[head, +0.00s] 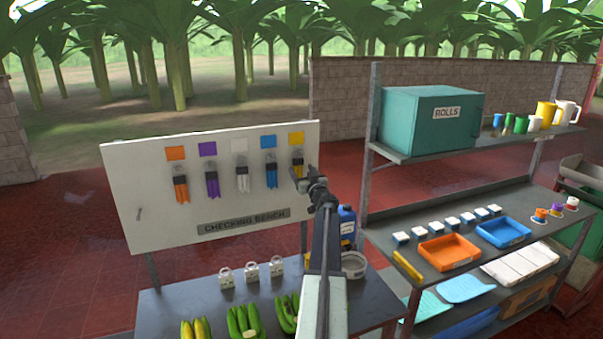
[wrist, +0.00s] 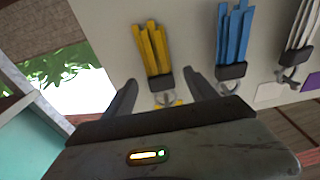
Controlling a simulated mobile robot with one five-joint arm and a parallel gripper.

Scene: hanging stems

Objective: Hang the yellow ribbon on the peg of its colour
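The yellow ribbon (head: 297,161) hangs at the right end of the white board, below the yellow card (head: 296,138). In the wrist view, which is upside down, the yellow ribbon (wrist: 152,48) has a dark clip and a metal loop at its peg (wrist: 166,98). My gripper (wrist: 160,92) is open, one finger on each side of the dark clip, with gaps between. In the head view my gripper (head: 305,181) is in front of the board's right edge and partly hides the ribbon's lower end. Part of the yellow card shows behind the loop, above my gripper's body.
Orange, purple, white and blue ribbons (head: 271,175) hang under matching cards to the left. Below is a bench (head: 190,299) with banana bunches and small white weights. A blue bottle (head: 346,226) and a shelf rack (head: 368,150) stand to the right of my arm.

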